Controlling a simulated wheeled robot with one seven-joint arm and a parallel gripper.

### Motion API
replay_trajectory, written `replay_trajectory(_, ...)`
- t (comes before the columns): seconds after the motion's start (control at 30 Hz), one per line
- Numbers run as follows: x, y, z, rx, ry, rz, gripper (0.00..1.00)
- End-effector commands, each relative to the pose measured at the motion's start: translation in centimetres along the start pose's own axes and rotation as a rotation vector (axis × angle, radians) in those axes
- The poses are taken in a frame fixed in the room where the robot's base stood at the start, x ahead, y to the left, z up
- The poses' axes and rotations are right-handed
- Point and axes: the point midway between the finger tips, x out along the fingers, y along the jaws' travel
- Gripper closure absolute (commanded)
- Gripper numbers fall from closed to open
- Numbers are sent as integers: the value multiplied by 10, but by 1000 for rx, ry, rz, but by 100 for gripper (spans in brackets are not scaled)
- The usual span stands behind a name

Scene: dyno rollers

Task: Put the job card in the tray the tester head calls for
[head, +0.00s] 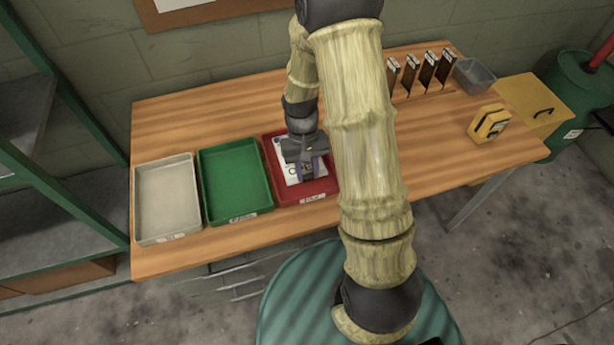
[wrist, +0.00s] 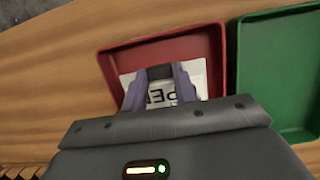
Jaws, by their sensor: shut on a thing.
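The job card (head: 280,163) is white with dark print and sits over the red tray (head: 319,189). In the wrist view the card (wrist: 200,88) shows large letters, partly hidden by my fingers. My gripper (head: 309,172) points down at the red tray and is shut on the card; a dark block shows between its purple fingers in the wrist view (wrist: 161,74). I cannot tell whether the card touches the tray floor. The green tray (head: 266,191) and the pale grey tray (head: 140,203) look empty. A yellow device (head: 488,124), perhaps the tester head, stands at the right; its reading is unreadable.
Several dark upright cards or plates (head: 427,70) stand at the back right beside a small grey bin (head: 473,75). A green shelf (head: 85,115) is at the left. The wooden bench (head: 215,108) is clear behind the trays. My arm hides part of the bench.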

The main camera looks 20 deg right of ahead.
Motion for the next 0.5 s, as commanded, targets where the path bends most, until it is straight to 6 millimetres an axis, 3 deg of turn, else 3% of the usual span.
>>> replay_trajectory(0.3,33,0,-8,1,-3,0,88)
replay_trajectory(0.5,36,0,-9,1,0,0,88)
